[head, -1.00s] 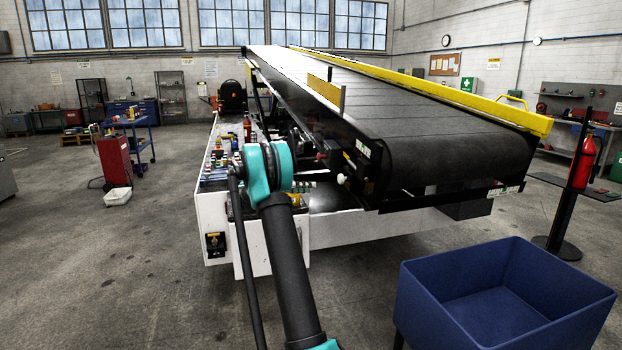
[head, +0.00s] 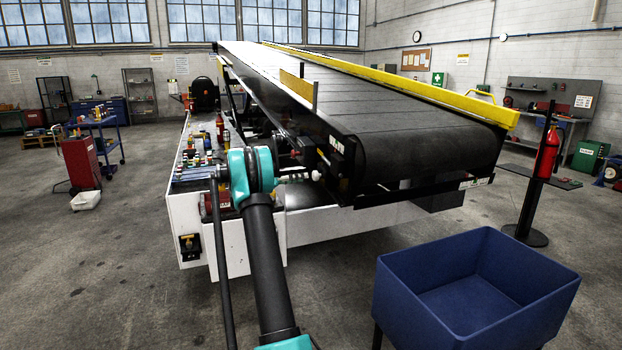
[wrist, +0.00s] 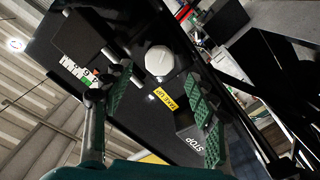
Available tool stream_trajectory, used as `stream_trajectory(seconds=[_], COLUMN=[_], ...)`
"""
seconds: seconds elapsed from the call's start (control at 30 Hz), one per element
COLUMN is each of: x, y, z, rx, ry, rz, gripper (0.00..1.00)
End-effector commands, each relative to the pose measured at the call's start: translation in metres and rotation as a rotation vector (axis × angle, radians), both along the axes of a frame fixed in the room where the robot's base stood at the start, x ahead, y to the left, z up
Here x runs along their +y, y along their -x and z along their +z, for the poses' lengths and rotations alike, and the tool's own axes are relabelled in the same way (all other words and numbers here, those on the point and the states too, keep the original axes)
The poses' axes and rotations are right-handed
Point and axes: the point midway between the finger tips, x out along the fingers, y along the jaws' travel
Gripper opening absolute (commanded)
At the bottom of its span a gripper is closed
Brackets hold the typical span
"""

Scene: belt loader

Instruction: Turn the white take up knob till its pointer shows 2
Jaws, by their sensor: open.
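The white take up knob (wrist: 159,60) is a round white cap on the dark machine panel in the wrist view. A yellow TAKE UP label (wrist: 171,99) sits beside it. I cannot make out its pointer or which number it shows. My gripper (wrist: 159,76) is open, with its green-padded fingers on either side of the knob in the picture; I cannot tell whether they touch it. In the head view the knob (head: 316,175) is a small white spot at the belt's near left side, with my gripper (head: 298,177) just left of it.
The belt conveyor (head: 400,115) rises behind.

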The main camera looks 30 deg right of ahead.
Motion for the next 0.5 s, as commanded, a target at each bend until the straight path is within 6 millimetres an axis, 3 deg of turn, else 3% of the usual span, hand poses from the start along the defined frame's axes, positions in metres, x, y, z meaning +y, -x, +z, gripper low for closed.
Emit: stream_trajectory(seconds=[0.2,0.5], x=[-0.035,-0.052], y=[0.009,0.013], z=[0.000,0.000], rx=[0.000,0.000], ry=[-0.001,0.000], rz=[-0.003,-0.001], gripper=[0.58,0.58])
